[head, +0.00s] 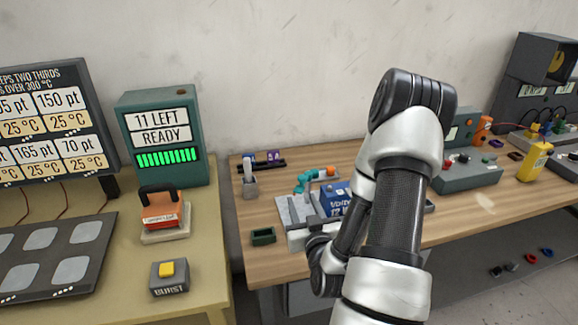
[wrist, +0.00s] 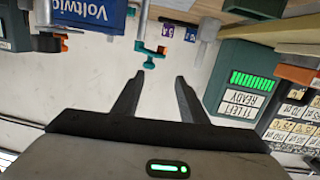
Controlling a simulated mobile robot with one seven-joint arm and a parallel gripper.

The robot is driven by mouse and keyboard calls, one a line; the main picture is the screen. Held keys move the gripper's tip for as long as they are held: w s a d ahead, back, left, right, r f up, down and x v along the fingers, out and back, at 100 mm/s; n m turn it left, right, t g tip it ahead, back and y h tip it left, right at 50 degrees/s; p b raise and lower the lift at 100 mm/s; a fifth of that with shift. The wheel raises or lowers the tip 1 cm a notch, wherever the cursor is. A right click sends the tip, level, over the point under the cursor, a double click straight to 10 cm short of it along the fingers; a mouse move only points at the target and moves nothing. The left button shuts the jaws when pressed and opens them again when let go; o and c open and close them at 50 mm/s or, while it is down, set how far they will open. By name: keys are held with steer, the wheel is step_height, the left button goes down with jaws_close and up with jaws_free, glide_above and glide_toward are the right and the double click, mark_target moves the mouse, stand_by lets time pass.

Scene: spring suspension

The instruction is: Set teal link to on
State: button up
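The teal link (head: 306,182) is a bent teal piece at the back of a grey fixture (head: 284,208) on the wooden bench, with an orange part (head: 331,171) near its right end. In the wrist view the teal link (wrist: 150,48) shows just beyond the fingertips, with a small orange bit at its end. My gripper (wrist: 162,78) is open and empty, its two dark fingers apart. The link appears ahead of the left finger, and I see no clear contact.
A blue Voltwig box (head: 336,197) stands on the fixture; it also shows in the wrist view (wrist: 88,14). Purple tags (head: 273,156) lie behind. A teal READY display (head: 163,137) stands on the left table.

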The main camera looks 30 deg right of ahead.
mark_target(303, 181)
steer(key=w+d+b, duration=0.3)
steer(key=w+b, duration=0.2)
steer(key=w, duration=0.2)
steer(key=w+d+m+h+b, duration=0.1)
steer(key=w+d+b, duration=0.3)
steer(key=w+b, duration=0.2)
steer(key=shift+w+d+h, duration=0.15)
steer(key=shift+w+h, duration=0.15)
steer(key=shift+w, duration=0.2)
steer(key=shift+r, duration=0.1)
jaws_close()
